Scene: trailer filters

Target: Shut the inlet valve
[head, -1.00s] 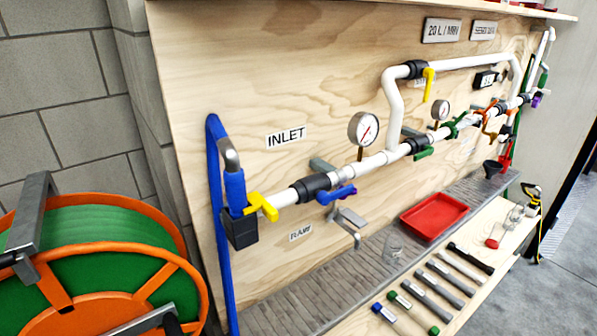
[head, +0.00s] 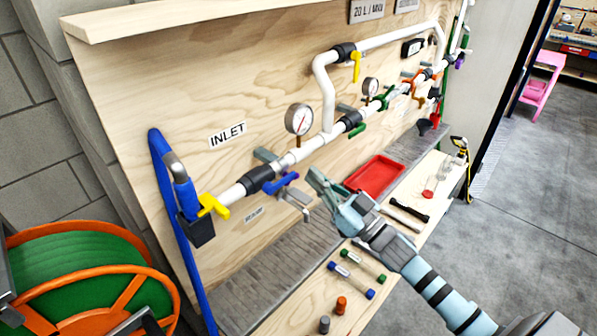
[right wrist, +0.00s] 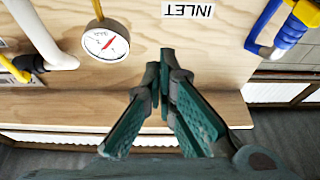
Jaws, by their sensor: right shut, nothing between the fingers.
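The INLET label (head: 227,135) is on the plywood panel and shows upside down in the right wrist view (right wrist: 188,10). Below it a white pipe carries a black valve body (head: 258,179) with a blue lever handle (head: 281,183), lying roughly along the pipe. A yellow handle (head: 212,206) sits at the pipe's left end, by the blue hose (head: 170,210). My right gripper (head: 316,178) is shut and empty, in front of the panel, right of the blue handle and apart from it. Its fingers (right wrist: 164,62) also show in the right wrist view. My left gripper is not in view.
A round gauge (head: 299,119) stands on the pipe, up and left of my right gripper. A red tray (head: 374,177) and tools lie on the bench below. A green and orange hose reel (head: 90,290) stands at the lower left. Open floor lies to the right.

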